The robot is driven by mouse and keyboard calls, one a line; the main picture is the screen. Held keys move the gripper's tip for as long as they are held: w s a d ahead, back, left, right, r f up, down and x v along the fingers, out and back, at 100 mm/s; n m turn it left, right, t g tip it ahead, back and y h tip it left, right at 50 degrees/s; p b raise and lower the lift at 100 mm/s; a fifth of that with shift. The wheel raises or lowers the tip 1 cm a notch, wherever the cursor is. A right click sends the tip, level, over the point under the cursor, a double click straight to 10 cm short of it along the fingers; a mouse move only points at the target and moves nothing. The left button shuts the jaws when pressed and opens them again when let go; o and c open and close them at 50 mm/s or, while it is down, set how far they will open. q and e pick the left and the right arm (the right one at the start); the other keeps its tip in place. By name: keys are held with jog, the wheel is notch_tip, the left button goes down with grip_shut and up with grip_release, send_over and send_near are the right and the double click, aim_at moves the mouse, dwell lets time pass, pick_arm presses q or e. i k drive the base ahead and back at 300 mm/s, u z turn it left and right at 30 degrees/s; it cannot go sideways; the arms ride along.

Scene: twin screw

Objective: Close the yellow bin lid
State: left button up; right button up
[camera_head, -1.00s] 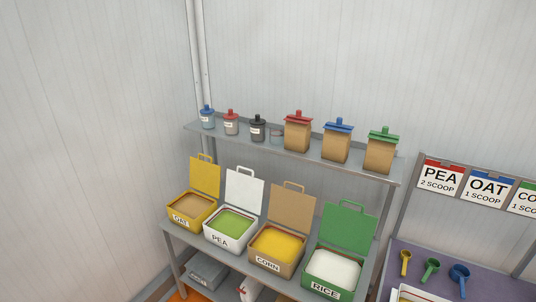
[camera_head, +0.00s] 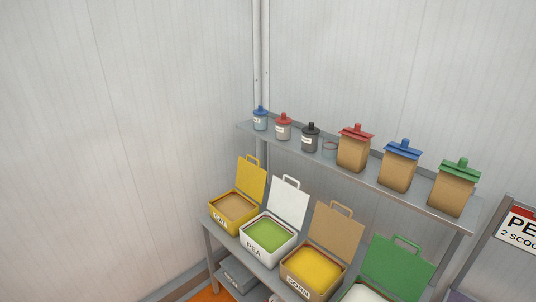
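The yellow bin (camera_head: 233,213) stands at the left end of the lower shelf, holding tan contents, with a label that seems to read OAT. Its yellow lid (camera_head: 251,181) is open, standing up and leaning back behind the bin, with a handle loop on its top edge. Neither of my grippers shows in the head view.
A white PEA bin (camera_head: 266,251), a tan CORN bin (camera_head: 299,283) and a green-lidded bin (camera_head: 398,268) stand to the right, lids up. The upper shelf (camera_head: 298,155) above holds jars and brown containers. A wall is on the left.

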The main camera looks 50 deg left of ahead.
aim_at(250, 179)
jog(key=i, duration=0.45)
jog(key=u, duration=2.35)
